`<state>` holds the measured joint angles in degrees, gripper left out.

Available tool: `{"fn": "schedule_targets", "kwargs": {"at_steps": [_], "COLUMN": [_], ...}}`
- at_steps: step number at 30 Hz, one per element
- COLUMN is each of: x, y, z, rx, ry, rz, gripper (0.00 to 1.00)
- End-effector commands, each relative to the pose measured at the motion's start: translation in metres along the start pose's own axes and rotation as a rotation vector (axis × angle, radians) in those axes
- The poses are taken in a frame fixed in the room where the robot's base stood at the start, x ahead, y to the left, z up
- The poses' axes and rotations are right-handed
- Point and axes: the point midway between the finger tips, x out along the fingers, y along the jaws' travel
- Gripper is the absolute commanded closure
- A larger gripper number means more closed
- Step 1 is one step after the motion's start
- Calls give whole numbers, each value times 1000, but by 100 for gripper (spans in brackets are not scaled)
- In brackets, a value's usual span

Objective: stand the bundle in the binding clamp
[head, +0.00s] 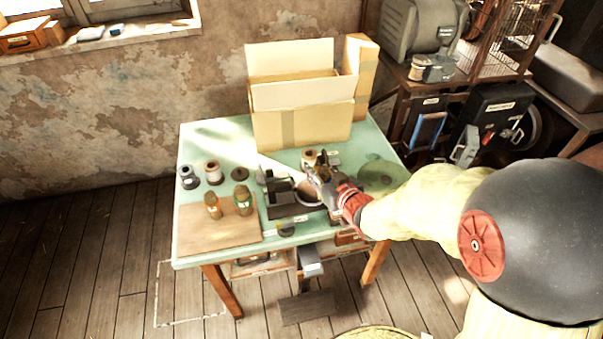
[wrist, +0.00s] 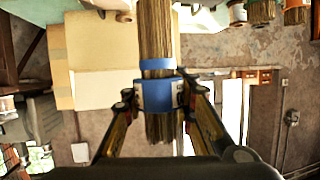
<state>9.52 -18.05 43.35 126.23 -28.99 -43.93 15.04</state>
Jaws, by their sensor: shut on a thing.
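A bundle of brown bristle-like fibres (wrist: 155,30) with blue bands around it runs lengthwise through the middle of the wrist view. My gripper (wrist: 158,97) is shut on it at the wide blue band, one finger on each side. The fibre ends show below the band. In the head view my gripper (head: 317,181) is over the right middle of the green table, beside a black device (head: 284,201) that looks like the binding clamp. The bundle is small and partly hidden there. I cannot tell whether it touches the clamp.
An open cardboard box (head: 300,128) stands at the table's back. Two small bound pieces (head: 243,203) stand on a wooden board (head: 215,240) at the left front. Spools (head: 213,172) stand behind them. The green table (head: 205,135) is clear at its back left.

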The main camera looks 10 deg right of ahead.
Motion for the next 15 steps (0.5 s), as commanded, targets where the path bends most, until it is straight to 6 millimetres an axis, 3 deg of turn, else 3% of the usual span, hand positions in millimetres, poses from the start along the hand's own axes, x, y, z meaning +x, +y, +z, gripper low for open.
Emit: {"fn": "schedule_targets", "kwargs": {"at_steps": [12,15], "x": [96,116], "y": [12,14], "z": [11,26], "rx": [-1,1], "ry": [-3,-5], "rz": [-2,-2], "gripper": [100,100]}}
